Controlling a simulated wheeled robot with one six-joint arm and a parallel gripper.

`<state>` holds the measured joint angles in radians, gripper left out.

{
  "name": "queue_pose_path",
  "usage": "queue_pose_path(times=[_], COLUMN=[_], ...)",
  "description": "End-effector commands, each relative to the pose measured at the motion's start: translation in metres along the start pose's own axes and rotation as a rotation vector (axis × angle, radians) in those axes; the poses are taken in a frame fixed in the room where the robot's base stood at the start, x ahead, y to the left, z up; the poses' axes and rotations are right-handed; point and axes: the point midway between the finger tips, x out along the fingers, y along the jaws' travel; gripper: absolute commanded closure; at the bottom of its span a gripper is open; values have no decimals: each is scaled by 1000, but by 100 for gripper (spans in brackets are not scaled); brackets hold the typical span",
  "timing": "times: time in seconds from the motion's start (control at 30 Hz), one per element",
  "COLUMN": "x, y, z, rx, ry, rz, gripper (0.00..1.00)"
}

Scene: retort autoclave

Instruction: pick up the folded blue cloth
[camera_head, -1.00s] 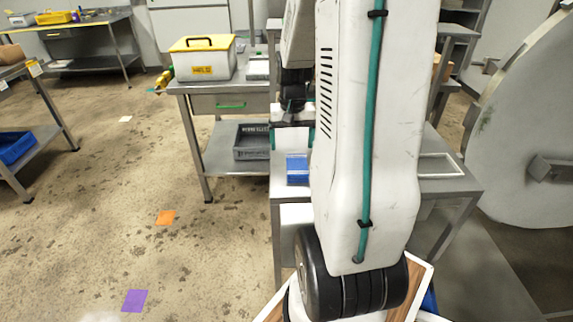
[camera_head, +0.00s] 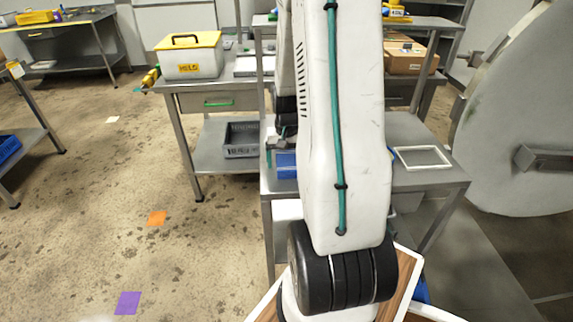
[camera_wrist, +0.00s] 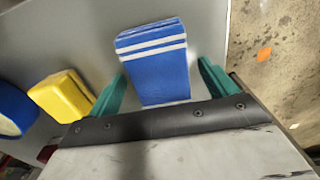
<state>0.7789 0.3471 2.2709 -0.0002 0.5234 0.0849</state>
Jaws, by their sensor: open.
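The folded blue cloth (camera_wrist: 160,75) has white stripes and lies on a grey metal table (camera_wrist: 90,30) in the wrist view. My gripper (camera_wrist: 165,85) is open, with one teal finger on each side of the cloth's near part. Gaps show between the cloth and the fingers, and it is not gripped. In the head view the cloth (camera_head: 286,165) shows at the left end of the table, partly hidden by my arm.
A yellow block (camera_wrist: 62,96) and a round blue item (camera_wrist: 14,110) lie left of the cloth in the wrist view. A white frame (camera_head: 422,158) lies on the table's right part. A grey crate (camera_head: 242,140) sits on a shelf behind.

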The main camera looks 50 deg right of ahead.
Motion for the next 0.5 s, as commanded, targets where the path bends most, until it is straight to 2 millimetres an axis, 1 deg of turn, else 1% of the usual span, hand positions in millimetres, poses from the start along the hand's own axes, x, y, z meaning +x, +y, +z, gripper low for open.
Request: queue_pose_path(times=[0.03, 0.07, 0.1, 0.17, 0.2, 0.5], x=[0, 0, 0, 0, 0, -2], y=[0, 0, 0, 0, 0, 0], z=[0, 0, 0, 0, 0, 0], rx=[0, 0, 0, 0, 0, 1], ry=[0, 0, 0, 0, 0, 1], rz=[0, 0, 0, 0, 0, 0], gripper=[15, 24, 35, 52, 63, 63])
